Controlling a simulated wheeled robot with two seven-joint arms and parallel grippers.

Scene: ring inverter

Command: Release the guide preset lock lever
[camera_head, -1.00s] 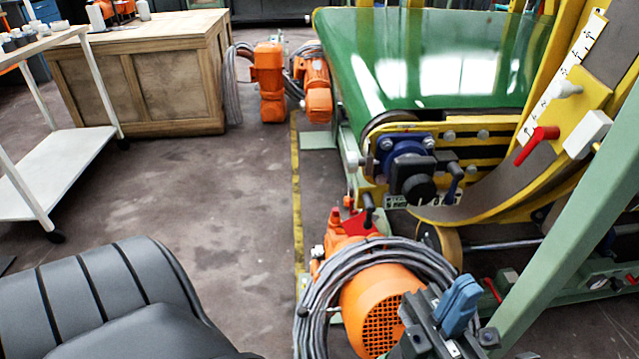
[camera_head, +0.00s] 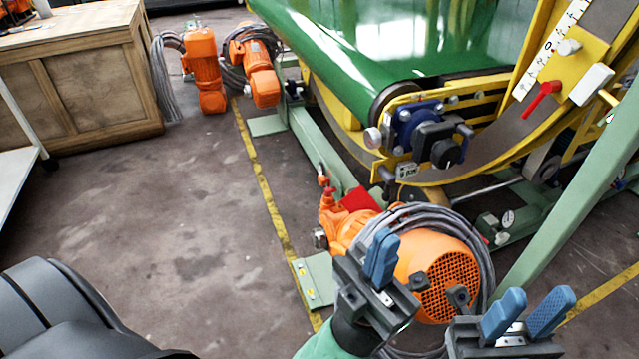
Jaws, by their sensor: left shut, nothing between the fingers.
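A red-handled lever (camera_head: 541,99) sits on a yellow plate (camera_head: 572,72) beside the white scale of the curved guide, at the upper right. A black clamp unit with a round knob (camera_head: 446,153) and small levers is mounted on the yellow frame below the green belt. The frames do not show which of these is the guide preset lock lever. My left gripper (camera_head: 382,257) is shut and empty, in front of the orange motor, well below and left of the red lever. My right gripper (camera_head: 527,315) has its blue fingers apart, empty, at the bottom right.
An orange motor (camera_head: 440,268) with coiled grey cable stands close behind my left gripper. A green post (camera_head: 570,210) slants up the right side, near my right gripper. The green belt (camera_head: 400,40) fills the top. Open floor (camera_head: 170,210) lies to the left.

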